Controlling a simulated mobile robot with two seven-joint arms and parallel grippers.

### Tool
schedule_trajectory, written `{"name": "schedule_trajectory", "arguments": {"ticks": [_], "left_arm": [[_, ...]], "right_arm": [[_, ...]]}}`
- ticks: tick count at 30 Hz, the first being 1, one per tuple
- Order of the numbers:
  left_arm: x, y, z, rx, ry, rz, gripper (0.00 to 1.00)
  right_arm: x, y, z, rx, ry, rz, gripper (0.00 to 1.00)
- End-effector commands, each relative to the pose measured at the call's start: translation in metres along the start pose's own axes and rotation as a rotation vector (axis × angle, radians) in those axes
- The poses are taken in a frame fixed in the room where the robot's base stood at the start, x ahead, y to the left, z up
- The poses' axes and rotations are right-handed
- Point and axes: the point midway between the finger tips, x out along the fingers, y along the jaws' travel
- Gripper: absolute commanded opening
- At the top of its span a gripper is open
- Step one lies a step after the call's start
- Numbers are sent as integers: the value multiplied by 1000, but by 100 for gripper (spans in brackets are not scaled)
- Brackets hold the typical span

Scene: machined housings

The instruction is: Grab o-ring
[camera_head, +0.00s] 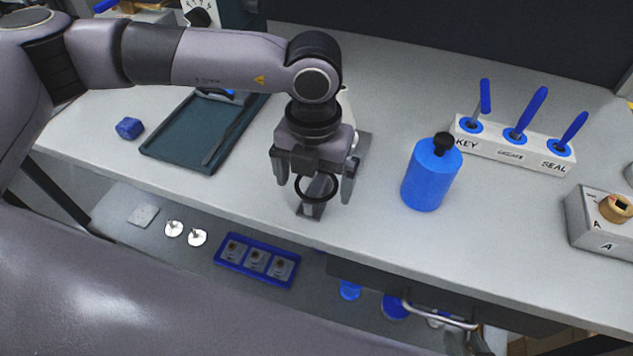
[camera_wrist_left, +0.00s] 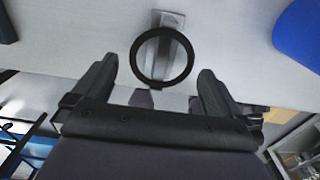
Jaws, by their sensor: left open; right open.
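The o-ring (camera_head: 297,190) is a black ring at a small grey metal stand (camera_head: 309,211) near the front of the bench. In the left wrist view the o-ring (camera_wrist_left: 135,58) shows as a full circle in front of the stand (camera_wrist_left: 173,20). My left gripper (camera_head: 315,184) is open and points down over the o-ring, one finger to each side. In the left wrist view the fingertips (camera_wrist_left: 157,67) frame the ring with gaps on both sides; neither finger visibly touches it. My right gripper is not in view.
A blue bottle (camera_head: 430,178) with a black cap stands right of the gripper. A white block (camera_head: 515,146) with blue-handled tools is behind it. A dark tray (camera_head: 175,150) and blue cube (camera_head: 130,128) are left. A blue parts tray (camera_head: 257,261) sits on the lower shelf.

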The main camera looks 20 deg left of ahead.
Motion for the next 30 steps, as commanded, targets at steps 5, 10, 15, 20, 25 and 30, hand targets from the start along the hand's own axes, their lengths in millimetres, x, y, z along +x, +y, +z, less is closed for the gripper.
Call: {"name": "schedule_trajectory", "arguments": {"ticks": [5, 10, 15, 20, 25, 30], "left_arm": [[2, 0, 0, 0, 1, 0, 100], [3, 0, 0, 0, 1, 0, 100], [3, 0, 0, 0, 1, 0, 100], [3, 0, 0, 0, 1, 0, 87], [3, 0, 0, 0, 1, 0, 43], [3, 0, 0, 0, 1, 0, 43]], "right_arm": [[2, 0, 3, 0, 0, 0, 43], [3, 0, 5, 1, 0, 0, 43], [3, 0, 5, 0, -1, 0, 43], [3, 0, 5, 1, -1, 0, 43], [3, 0, 5, 1, -1, 0, 43], [3, 0, 5, 1, -1, 0, 43]]}}
